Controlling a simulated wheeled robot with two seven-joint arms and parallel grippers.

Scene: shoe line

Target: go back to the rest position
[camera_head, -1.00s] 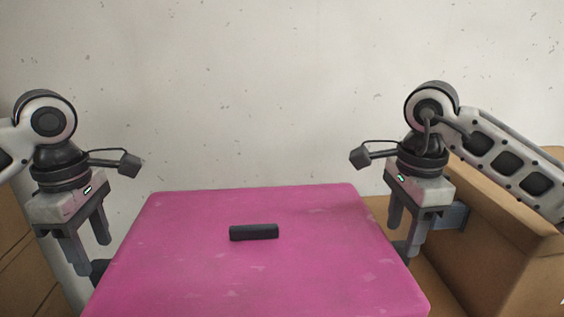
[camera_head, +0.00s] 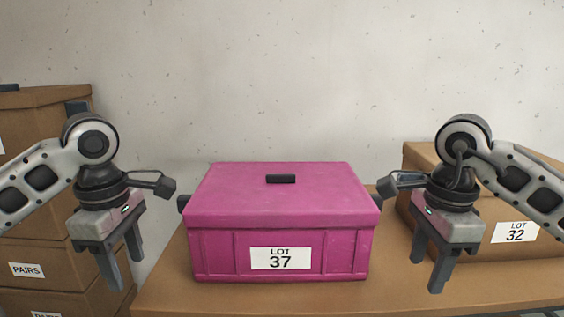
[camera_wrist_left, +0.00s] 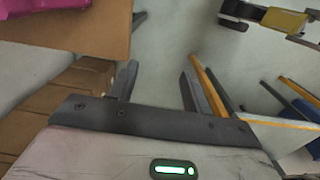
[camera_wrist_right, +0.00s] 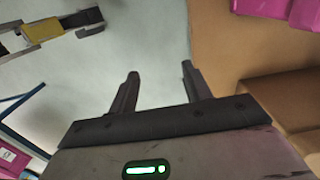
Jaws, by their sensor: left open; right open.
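A pink lidded box (camera_head: 212,252) labelled LOT 37 stands closed on a brown table (camera_head: 190,300), with a dark handle on its lid and dark grips at its sides. My left gripper (camera_head: 126,272) is open and empty, to the left of the box and apart from it. It also shows in the left wrist view (camera_wrist_left: 158,75) with nothing between its fingers. My right gripper (camera_head: 426,276) is open and empty, to the right of the box and apart from it. It also shows in the right wrist view (camera_wrist_right: 160,72), again with nothing between its fingers.
A cardboard box (camera_head: 470,243) labelled LOT 32 stands on the table at the right, behind my right gripper. Cardboard boxes (camera_head: 50,262) labelled PAIRS are stacked at the left, behind my left gripper. A plain wall is at the back.

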